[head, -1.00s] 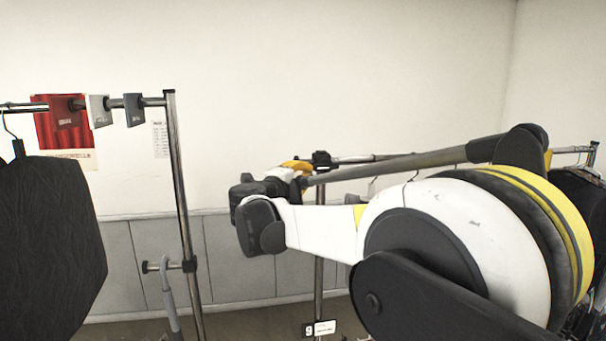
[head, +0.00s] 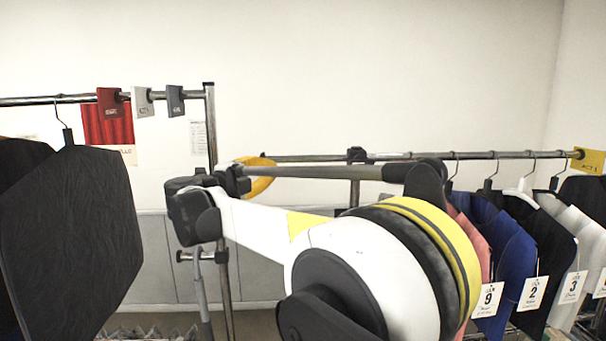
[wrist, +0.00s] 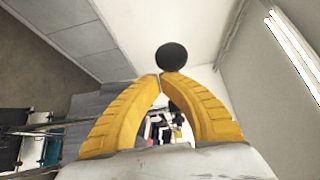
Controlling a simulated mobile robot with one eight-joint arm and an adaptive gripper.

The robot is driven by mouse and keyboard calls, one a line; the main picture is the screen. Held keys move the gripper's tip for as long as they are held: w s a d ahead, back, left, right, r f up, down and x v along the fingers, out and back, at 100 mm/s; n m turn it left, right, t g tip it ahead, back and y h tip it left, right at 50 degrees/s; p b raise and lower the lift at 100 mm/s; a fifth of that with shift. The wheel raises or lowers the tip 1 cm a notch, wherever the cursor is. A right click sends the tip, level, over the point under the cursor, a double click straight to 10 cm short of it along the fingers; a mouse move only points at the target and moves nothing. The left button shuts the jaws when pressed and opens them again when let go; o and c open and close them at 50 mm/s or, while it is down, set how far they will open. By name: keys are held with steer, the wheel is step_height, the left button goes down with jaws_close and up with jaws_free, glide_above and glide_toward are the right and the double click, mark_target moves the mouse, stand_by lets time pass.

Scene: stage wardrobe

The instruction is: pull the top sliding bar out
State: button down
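The top sliding bar (head: 310,158) is a thin metal rod along the top of the right rack. It sticks out to the left of a black collar (head: 357,155) on the rack post. My gripper (head: 262,172) is at the bar's left end, its yellow fingers partly hidden by my arm. In the wrist view the two yellow fingers (wrist: 161,78) close together at their tips, right below a round black end knob (wrist: 171,57). They appear shut on the bar behind this knob; the exact contact is hidden.
Garments with numbered tags (head: 533,292) hang from the right rack. A left rack post (head: 212,125) stands close to my gripper, with small grey and red plates (head: 142,102) on its rail. A large dark garment (head: 80,225) hangs at left. Wall space above the bar is clear.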

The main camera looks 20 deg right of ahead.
steer(key=w+a, duration=0.2)
steer(key=a, duration=0.4)
steer(key=shift+a, duration=0.4)
